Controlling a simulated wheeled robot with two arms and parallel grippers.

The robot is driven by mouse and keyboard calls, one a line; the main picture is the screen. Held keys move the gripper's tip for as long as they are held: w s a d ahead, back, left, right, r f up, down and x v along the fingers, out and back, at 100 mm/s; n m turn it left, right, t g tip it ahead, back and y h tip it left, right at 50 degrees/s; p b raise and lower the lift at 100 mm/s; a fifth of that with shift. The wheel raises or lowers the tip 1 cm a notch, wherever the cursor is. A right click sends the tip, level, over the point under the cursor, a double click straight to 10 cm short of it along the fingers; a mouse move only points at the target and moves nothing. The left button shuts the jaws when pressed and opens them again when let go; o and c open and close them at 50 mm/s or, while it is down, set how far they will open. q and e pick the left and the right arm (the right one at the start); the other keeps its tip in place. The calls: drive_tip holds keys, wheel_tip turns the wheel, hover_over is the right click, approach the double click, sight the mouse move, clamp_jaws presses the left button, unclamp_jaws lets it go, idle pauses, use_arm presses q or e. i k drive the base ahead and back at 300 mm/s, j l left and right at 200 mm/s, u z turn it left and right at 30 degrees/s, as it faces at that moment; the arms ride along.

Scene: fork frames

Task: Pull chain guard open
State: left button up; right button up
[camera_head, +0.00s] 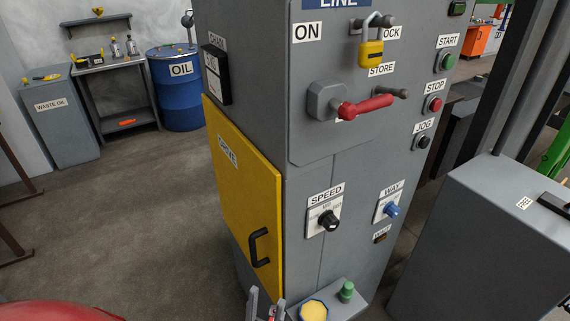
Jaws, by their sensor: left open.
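The chain guard is a yellow panel (232,185) labelled DRIVE on the left side of the grey machine cabinet. It appears to lie flat against that side. Its black bar handle (258,247) is upright near the lower right edge of the panel. My left gripper (265,304) shows at the bottom edge, with only its fingertips in view. It is open and empty, below the handle and apart from it in the picture. My right gripper is not in view.
A small grey shelf (325,303) with a green knob (347,291) and a yellow round pad (313,311) juts out right of my gripper. A red lever (365,107) and yellow padlock (370,52) are on the cabinet front. Floor left of the guard is clear.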

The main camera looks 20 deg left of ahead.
sight(249, 186)
drive_tip(key=k+j+u, duration=0.1)
drive_tip(key=u, duration=0.3)
drive_tip(key=j+u, duration=0.35)
drive_tip(key=k+j+u, duration=0.1)
drive_tip(key=u, duration=0.3)
